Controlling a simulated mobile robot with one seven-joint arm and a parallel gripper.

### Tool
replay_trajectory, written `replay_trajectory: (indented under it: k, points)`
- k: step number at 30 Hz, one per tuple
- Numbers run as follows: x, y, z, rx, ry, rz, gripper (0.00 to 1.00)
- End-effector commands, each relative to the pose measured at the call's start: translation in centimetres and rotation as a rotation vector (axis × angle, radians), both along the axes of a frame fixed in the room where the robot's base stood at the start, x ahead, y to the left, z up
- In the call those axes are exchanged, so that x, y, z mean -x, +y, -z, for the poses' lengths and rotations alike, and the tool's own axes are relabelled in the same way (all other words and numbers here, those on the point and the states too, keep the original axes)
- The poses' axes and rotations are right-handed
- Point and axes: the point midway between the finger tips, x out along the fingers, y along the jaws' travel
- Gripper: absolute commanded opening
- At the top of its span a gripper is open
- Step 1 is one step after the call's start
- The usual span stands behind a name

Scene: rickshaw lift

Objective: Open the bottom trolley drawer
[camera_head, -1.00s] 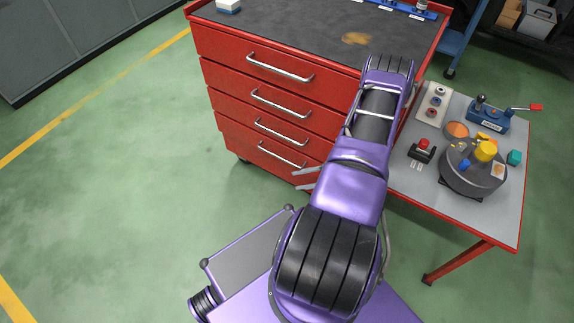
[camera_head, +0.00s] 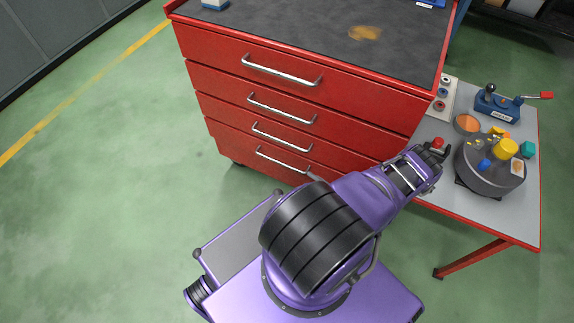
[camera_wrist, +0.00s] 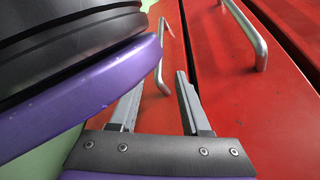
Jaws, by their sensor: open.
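The red trolley's bottom drawer (camera_head: 232,145) is closed, flush with the fronts above it. Its silver bar handle (camera_head: 283,160) faces my base. In the wrist view my gripper (camera_wrist: 160,83) is open and empty, its two grey fingers apart in front of the red fronts. The bottom drawer's handle (camera_wrist: 161,62) shows just beyond the fingertips, its near end about between them; I cannot tell whether they touch. In the head view my gripper is mostly hidden behind my arm.
The drawers above are closed; the adjacent handle (camera_wrist: 248,35) is close on the right in the wrist view. A grey side table (camera_head: 515,215) with a round fixture (camera_head: 488,170) stands right of the trolley, near my arm. The green floor at left is clear.

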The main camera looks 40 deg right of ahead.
Motion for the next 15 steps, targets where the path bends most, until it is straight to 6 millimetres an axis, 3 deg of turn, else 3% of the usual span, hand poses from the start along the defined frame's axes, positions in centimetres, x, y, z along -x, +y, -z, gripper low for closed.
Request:
replay_trajectory:
  k: [9, 15]
  points:
    - [-7.0, 0.6, 1.7, -0.001, 0.000, -0.004, 0.47]
    - [-10.4, 0.9, 2.4, -0.001, 0.000, -0.004, 0.47]
